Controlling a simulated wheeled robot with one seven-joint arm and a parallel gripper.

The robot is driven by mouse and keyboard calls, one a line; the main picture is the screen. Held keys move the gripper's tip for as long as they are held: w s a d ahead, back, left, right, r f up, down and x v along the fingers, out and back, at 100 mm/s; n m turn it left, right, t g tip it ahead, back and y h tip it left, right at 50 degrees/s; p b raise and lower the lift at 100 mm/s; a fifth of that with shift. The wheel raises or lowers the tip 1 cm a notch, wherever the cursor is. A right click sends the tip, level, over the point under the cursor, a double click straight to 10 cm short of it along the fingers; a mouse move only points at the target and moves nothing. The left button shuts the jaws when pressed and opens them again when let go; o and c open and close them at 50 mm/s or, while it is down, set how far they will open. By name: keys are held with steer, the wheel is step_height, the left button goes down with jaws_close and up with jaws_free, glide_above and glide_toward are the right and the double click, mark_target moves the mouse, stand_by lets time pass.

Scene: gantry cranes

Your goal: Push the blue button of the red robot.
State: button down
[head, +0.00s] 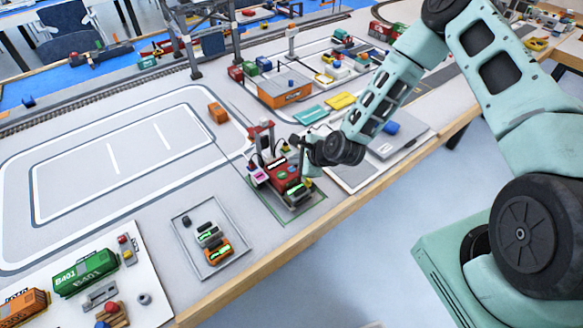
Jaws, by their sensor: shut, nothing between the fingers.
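The red robot (281,175) is a small red gantry-like machine standing on a dark green square plate (314,207) near the table's front edge. Its red uprights (263,133) rise at the back, and a pink part sits on its left side. My gripper (303,168) is shut and empty, pointing down at the right side of the red robot and partly covering it. I cannot tell whether the gripper touches it. I cannot make out the blue button; it is too small or hidden.
A grey tray (191,261) with small green and orange vehicles lies front left. A grey panel with a blue piece (390,127) lies right of my gripper. An orange container (283,92) stands behind. The marked grey area at left is mostly clear.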

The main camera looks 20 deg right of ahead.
mark_target(295, 171)
step_height(295, 171, up, 6)
steer(key=p, duration=0.4)
stand_by(0.6)
steer(key=s+a+r+n+g+b, duration=0.5)
steer(key=s+a+r+n, duration=0.45)
steer(key=s+n, duration=0.4)
steer(key=s+d+r+n+g+h+b, duration=0.1)
steer(key=s+r+n+h+b, duration=0.1)
steer(key=s+r+n, duration=0.2)
steer(key=s+d+r+n+g+h+b, duration=0.1)
steer(key=s+r+n, duration=0.3)
steer(key=s+n, duration=0.7)
steer(key=s+g+h+b, duration=0.1)
steer(key=s, duration=0.3)
steer(key=shift+d+r+b, duration=0.25)
steer(key=shift+r+b, duration=0.05)
steer(key=shift+r, duration=0.05)
